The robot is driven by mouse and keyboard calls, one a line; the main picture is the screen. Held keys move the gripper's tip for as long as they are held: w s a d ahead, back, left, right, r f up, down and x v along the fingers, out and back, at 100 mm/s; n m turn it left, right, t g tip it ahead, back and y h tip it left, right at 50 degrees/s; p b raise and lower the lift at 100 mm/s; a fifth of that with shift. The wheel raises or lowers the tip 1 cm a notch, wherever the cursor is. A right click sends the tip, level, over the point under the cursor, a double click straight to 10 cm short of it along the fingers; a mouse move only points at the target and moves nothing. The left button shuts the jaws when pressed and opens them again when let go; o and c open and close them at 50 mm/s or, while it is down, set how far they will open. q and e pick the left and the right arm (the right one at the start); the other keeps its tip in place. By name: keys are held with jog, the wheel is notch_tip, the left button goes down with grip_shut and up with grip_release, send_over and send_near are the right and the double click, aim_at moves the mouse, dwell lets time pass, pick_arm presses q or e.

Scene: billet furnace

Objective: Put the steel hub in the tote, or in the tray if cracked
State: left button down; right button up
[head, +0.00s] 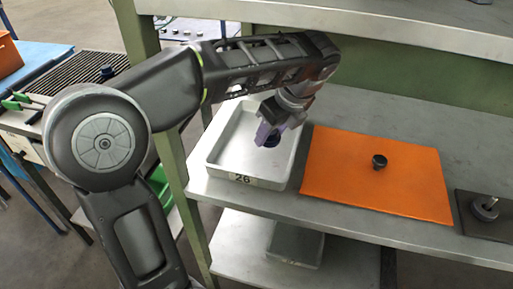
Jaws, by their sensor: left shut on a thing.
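An orange tote (8,56) shows at the far left edge. My right gripper is not in view.
An orange mat (340,190) right of the tray carries a small dark knob-like part (379,161). A dark mat (472,222) at far right holds a grey disc with a pin (485,208). A green post (172,150) stands left of the tray; a shelf (430,25) hangs above.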

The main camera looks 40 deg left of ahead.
pick_arm(q)
send_over(253, 149)
jog(key=d, duration=0.1)
notch_tip(253, 149, down, 2)
jog(key=shift+s+d+f+b, duration=0.15)
jog(key=shift+f+b, duration=0.1)
jog(key=shift+b, duration=0.15)
jog(key=shift+f, duration=0.45)
jog(key=shift+f+b, duration=0.5)
jog(key=shift+f, duration=1.2)
jog(key=shift+f, duration=0.2)
jog(key=c, duration=0.7)
grip_release()
